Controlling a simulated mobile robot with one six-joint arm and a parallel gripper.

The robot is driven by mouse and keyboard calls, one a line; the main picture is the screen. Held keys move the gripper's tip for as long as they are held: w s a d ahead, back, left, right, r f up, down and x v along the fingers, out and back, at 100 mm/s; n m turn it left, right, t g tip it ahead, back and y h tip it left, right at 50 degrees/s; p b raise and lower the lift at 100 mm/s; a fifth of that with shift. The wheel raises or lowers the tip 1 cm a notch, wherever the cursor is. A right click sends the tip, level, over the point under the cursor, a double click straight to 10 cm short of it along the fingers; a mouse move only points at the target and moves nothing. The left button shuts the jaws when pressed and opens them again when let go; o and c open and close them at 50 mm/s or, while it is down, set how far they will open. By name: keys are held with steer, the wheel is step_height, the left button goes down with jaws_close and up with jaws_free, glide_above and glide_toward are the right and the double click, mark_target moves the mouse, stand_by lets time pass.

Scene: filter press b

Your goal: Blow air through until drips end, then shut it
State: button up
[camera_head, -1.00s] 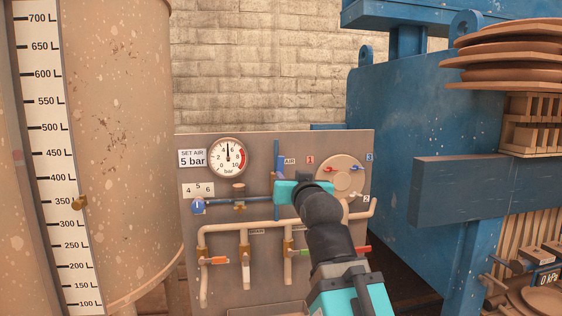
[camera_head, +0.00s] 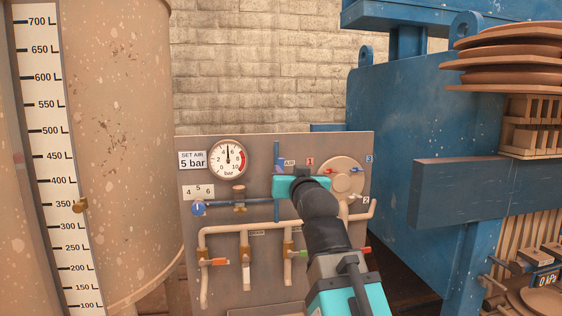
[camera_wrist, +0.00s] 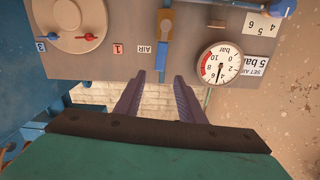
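The panel's blue air lever (camera_head: 277,156) stands upright beside the AIR label (camera_head: 289,162). In the wrist view, which shows the panel upside down, the blue lever (camera_wrist: 163,62) extends from a brass valve body (camera_wrist: 165,24). My gripper (camera_wrist: 160,76) is open, with one finger on each side of the lever's end; I cannot tell whether either touches it. In the head view my teal gripper covers the valve body. The air gauge (camera_head: 228,159) reads about 5 bar, beside a "SET AIR 5 bar" label (camera_head: 192,159). No drips are visible.
A blue regulator knob (camera_head: 198,208) sits at the panel's left. Pipes with orange (camera_head: 219,262) and green (camera_head: 305,253) handles run below. A round plate (camera_head: 343,177) with small levers is at right. A tan tank (camera_head: 125,150) and the blue press (camera_head: 400,130) flank the panel.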

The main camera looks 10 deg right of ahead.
mark_target(281, 163)
steer(key=w+p, duration=0.3)
steer(key=w, duration=0.7)
steer(key=shift+r, duration=0.1)
steer(key=shift+w, duration=0.65)
steer(key=shift+c, duration=0.2)
jaws_close()
